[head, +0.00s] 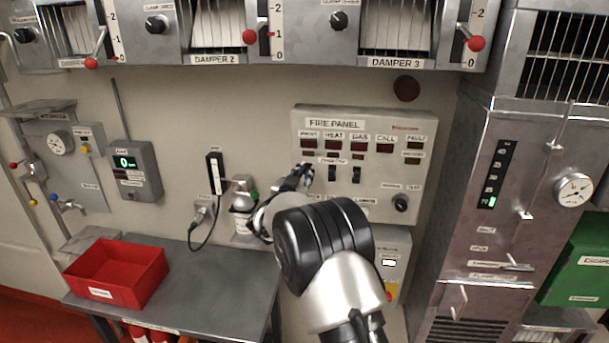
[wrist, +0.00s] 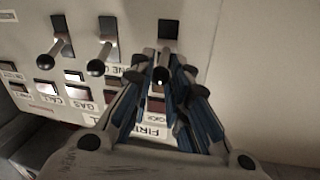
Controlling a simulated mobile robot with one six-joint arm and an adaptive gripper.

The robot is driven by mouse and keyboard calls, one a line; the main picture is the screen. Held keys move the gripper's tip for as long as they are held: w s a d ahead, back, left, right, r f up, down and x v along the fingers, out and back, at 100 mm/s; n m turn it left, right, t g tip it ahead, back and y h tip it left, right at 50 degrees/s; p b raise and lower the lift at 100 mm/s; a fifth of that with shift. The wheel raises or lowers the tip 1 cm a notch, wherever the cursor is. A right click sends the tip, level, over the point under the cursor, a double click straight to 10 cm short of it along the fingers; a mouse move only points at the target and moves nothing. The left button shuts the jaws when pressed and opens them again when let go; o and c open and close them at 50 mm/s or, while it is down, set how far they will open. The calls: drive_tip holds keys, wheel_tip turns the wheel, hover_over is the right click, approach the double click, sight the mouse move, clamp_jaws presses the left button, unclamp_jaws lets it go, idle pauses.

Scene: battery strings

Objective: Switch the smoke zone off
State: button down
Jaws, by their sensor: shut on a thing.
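The fire panel (head: 420,180) is on the wall at the centre right in the head view, with a row of labelled lamps and toggle levers below. My gripper (head: 303,174) is at the left lever, under the first lamp column, and hides it there. The heat lever (head: 332,173) and the gas lever (head: 357,175) stand free to its right. In the wrist view my gripper (wrist: 160,78) is shut on the end lever (wrist: 166,50), which sits between the fingertips. Two other ball-tipped levers (wrist: 105,45) show to its left. The first lamp's label is too small to read surely.
A round knob (head: 401,203) is at the panel's lower right. A bottle (head: 241,215) stands below and left of my gripper. A red bin (head: 118,275) is on the grey bench. Dampers with red-balled handles (head: 249,37) run along the top.

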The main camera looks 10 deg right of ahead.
drive_tip(key=shift+f+b, duration=0.15)
drive_tip(key=shift+b, duration=0.15)
drive_tip(key=shift+w+d+f+m+t+h+b, duration=0.1)
drive_tip(key=shift+f+m+t+h+b, duration=0.75)
drive_tip(key=shift+b, duration=3.1)
drive_tip(key=shift+w+a+f+m+t+h+b, duration=0.1)
drive_tip(key=shift+f+m+t+h+b, duration=0.7)
drive_tip(key=shift+b, duration=3.1)
drive_tip(key=shift+w+d+f+m+t+h+b, duration=0.2)
drive_tip(key=shift+f+t+h+b, duration=1.2)
drive_tip(key=shift+b, duration=2.55)
drive_tip(key=shift+s+a+r+t+h, duration=0.15)
drive_tip(key=shift+r+t+h, duration=0.2)
drive_tip(key=shift+h, duration=0.4)
drive_tip(key=c, duration=1.5)
unclamp_jaws()
